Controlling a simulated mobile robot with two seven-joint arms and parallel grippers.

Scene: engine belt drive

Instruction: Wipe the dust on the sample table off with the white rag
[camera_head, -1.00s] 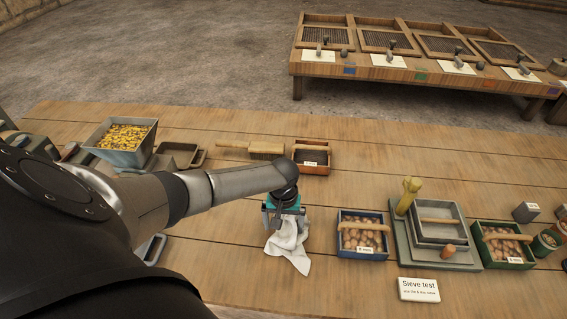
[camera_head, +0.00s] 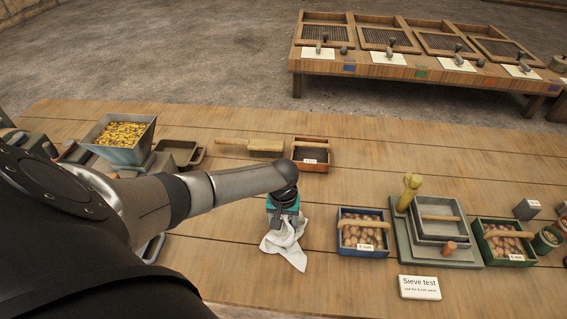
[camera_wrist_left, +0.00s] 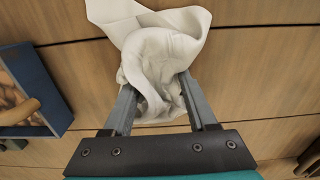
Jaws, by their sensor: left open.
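The white rag (camera_head: 285,247) lies crumpled on the wooden sample table (camera_head: 230,265), left of the blue-edged box. My left gripper (camera_head: 284,222) is directly over its upper part. In the left wrist view, the gripper (camera_wrist_left: 163,118) is open, with its fingers apart on either side of the bunched rag (camera_wrist_left: 160,55). The fingertips are partly hidden by the cloth's folds. I cannot make out dust on the table. My right gripper is not in view.
A blue box (camera_head: 362,234) of brown lumps stands close to the right, with stacked sieves (camera_head: 438,222) and a green box (camera_head: 503,241) beyond. A brush (camera_head: 250,147) and a wooden box (camera_head: 311,155) lie behind. The front table left of the rag looks clear.

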